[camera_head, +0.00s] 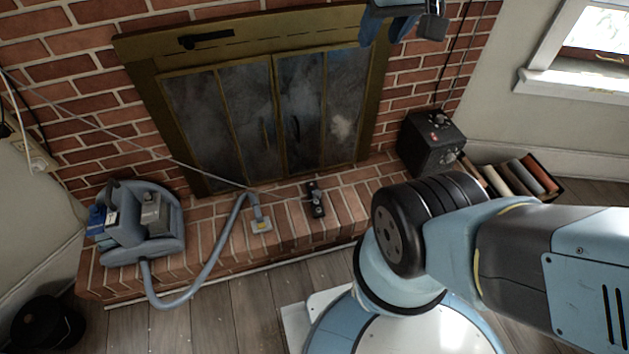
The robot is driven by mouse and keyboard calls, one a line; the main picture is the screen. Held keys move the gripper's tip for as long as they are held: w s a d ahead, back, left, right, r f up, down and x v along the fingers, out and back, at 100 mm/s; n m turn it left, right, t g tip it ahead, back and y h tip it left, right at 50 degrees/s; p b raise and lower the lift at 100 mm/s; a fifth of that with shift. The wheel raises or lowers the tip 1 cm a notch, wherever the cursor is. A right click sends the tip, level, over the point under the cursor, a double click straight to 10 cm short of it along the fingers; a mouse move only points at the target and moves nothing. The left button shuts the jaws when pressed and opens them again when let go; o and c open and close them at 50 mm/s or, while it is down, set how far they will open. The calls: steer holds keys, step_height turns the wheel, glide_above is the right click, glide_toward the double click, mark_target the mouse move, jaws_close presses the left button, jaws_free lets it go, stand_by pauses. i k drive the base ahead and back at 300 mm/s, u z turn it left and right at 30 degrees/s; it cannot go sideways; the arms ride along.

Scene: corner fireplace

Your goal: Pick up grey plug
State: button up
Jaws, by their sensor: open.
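A thick grey hose or cable runs from the blue-grey machine (141,222) and ends in a grey block with a yellow patch, which looks like the grey plug (260,224). It lies on the brick hearth (345,218), left of a small dark block (316,199). The dark block may be a socket; its details are too small to tell. My gripper (403,27) is at the top edge, partly cut off, in front of the fireplace's upper right. It is open, appears empty and is well apart from the plug.
A thin pale cord (150,148) crosses from the left wall to near the dark block. A black box (432,140) and a crate of rolls (515,178) stand at the right. A black bin (47,325) stands at lower left. My arm covers the lower right.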

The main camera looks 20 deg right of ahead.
mark_target(317, 194)
steer(key=z, duration=0.05)
steer(key=k, duration=0.95)
steer(key=z, duration=0.8)
steer(key=i, duration=1.05)
steer(key=u, duration=0.8)
steer(key=i, duration=0.4)
steer(key=u, duration=0.1)
